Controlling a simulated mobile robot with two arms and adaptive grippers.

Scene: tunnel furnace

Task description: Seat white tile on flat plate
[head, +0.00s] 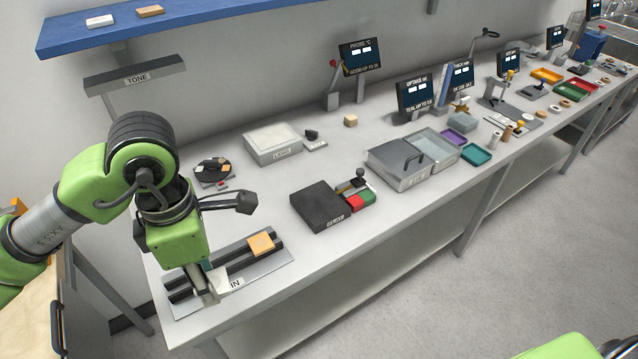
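A small white tile (100,21) lies on the blue wall shelf at the upper left, beside an orange-brown tile (150,11). My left gripper (208,292) points down at the near left of the bench, over the left end of a grey flat plate (270,270) with dark rails and an "IN" label. Pale parts show at its tip; I cannot tell whether these are fingers or a held piece. A tan-orange tile (261,243) sits on the rails to the right of the gripper. My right gripper is out of view; only a green part of my body shows at lower right.
A black box (320,207) stands right of the plate, with red and green pads beside it. Behind are a round dark dish (213,170) and a pale flat box (272,143). The bench's front edge is close to the plate.

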